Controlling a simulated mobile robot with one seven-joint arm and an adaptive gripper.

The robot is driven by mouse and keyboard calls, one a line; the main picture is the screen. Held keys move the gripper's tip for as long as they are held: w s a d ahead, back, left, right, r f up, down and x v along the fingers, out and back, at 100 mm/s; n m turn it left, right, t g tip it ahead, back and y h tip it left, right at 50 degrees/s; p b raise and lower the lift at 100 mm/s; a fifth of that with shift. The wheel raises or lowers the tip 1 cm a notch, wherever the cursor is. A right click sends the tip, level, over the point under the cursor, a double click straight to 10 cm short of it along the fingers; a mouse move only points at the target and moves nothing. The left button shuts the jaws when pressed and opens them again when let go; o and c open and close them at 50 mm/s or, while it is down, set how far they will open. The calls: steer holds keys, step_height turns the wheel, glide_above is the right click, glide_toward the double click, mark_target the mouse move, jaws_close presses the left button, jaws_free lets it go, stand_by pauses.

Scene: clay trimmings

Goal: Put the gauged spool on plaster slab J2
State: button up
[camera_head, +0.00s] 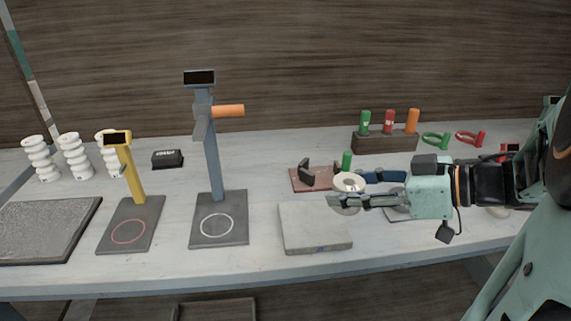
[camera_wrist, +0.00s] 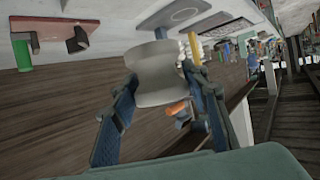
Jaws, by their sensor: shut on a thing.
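A pale, waisted spool (camera_head: 349,182) with a hole in its top is held between the fingers of my gripper (camera_head: 352,197). In the wrist view the spool (camera_wrist: 155,78) sits between the two blue fingers, clear of any surface. A light grey plaster slab (camera_head: 312,226) lies at the front of the bench, just left of and below the held spool. A small blue mark shows on its front edge, too small to read, so I cannot tell whether it is J2. Its top is bare.
Two gauge stands, one yellow (camera_head: 132,168) and one blue-grey (camera_head: 212,150), stand left of the slab. Several white ribbed pieces (camera_head: 75,155) and a dark-rimmed tray (camera_head: 45,230) are further left. A reddish fixture (camera_head: 310,180) and tool block (camera_head: 384,142) lie behind my gripper.

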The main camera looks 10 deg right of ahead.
steer(key=w+a+f+b, duration=0.1)
steer(key=w+f, duration=0.1)
steer(key=w+a+f+b, duration=0.1)
steer(key=w+f, duration=0.1)
steer(key=w+a+f+b, duration=0.1)
steer(key=w+a+f, duration=0.1)
steer(key=w+f, duration=0.1)
steer(key=shift+w+a+f+b, duration=0.15)
steer(key=shift+f+b, duration=0.35)
steer(key=shift+f, duration=0.4)
steer(key=shift+w+d+f+b, duration=0.1)
steer(key=shift+f+b, duration=0.35)
steer(key=shift+f, duration=0.4)
steer(key=shift+f, duration=0.15)
steer(key=o, duration=1.3)
steer(key=shift+o, duration=0.2)
steer(key=shift+s+r, duration=0.1)
steer(key=shift+r, duration=0.1)
steer(key=p+v, duration=0.3)
steer(key=v, duration=0.8)
steer(key=shift+s+d, duration=0.3)
steer(key=shift+s, duration=0.05)
steer(key=shift+w, duration=0.1)
